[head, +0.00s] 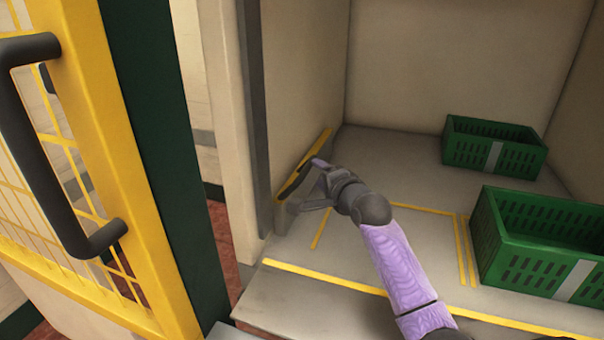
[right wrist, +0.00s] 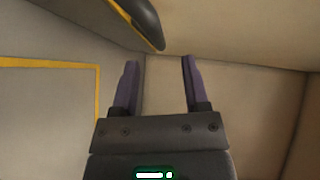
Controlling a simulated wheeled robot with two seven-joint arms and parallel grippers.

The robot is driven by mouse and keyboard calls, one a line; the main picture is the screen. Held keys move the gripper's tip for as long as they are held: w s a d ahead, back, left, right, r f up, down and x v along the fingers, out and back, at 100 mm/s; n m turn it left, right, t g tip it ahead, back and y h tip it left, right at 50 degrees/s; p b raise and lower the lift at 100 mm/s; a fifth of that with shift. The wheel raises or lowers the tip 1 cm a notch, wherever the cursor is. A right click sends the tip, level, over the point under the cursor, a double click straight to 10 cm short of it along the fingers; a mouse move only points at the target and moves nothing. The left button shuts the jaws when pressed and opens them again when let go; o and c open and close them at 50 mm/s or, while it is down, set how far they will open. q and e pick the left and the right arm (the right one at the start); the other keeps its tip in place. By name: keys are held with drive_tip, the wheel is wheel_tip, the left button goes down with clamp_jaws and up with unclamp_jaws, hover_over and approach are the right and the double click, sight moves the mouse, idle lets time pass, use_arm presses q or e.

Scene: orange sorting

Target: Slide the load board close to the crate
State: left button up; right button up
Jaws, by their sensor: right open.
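A board with a yellow top edge (head: 319,148) and a dark bar handle (head: 294,180) stands upright near the left wall of the bay; I take it as the load board. My right gripper (head: 313,190) is beside its handle, open and empty. In the right wrist view, the dark handle (right wrist: 140,20) passes above and beyond my spread fingertips (right wrist: 160,65), not between them. A green crate (head: 490,245) stands at the front right of the bay floor, and another green crate (head: 458,148) stands at the back right. My left gripper is not in view.
Yellow lines mark the bay floor (head: 428,242); the floor between board and crates is clear except for my right arm. A yellow mesh door (head: 95,60) with a dark handle (head: 40,150) stands open at the left. Cream walls close the bay's sides and back.

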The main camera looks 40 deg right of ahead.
sight(308, 164)
drive_tip(key=b+x, duration=0.3)
drive_tip(key=x, duration=0.3)
drive_tip(key=shift+w+f, duration=0.15)
drive_tip(key=shift+f, duration=0.1)
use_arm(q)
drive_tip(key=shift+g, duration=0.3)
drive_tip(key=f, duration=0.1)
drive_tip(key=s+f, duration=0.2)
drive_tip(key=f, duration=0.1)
use_arm(e)
clamp_jaws()
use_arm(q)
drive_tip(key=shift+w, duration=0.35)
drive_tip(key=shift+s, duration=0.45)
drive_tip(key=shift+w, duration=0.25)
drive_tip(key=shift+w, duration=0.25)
